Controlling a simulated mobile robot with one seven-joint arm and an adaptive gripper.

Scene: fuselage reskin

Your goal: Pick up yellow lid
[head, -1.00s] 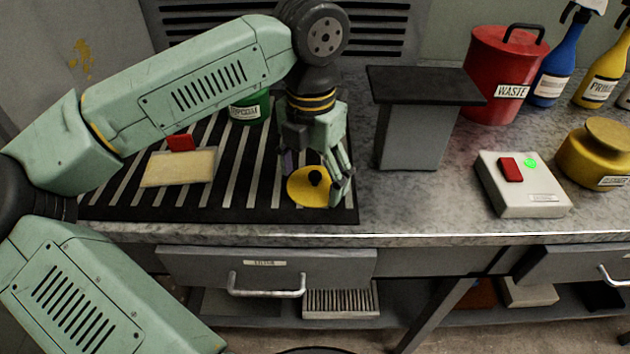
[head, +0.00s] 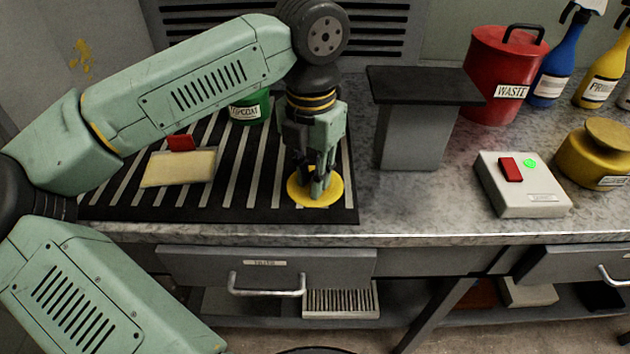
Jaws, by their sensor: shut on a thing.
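The yellow lid (head: 331,197) is a flat round disc lying on the black-and-grey striped mat (head: 250,213), near the mat's front right corner. My gripper (head: 318,186) points down over the middle of the lid. Its fingers are shut on the lid's dark centre knob, which they now hide. The lid looks flat and still at mat level; I cannot see any gap under it.
A grey stand with a black top (head: 415,125) rises just right of the mat. A green can (head: 250,108) stands behind my gripper. A red-handled pad (head: 178,168) lies left on the mat. A white button box (head: 522,185), red waste bin (head: 497,75) and yellow container (head: 590,155) are further right.

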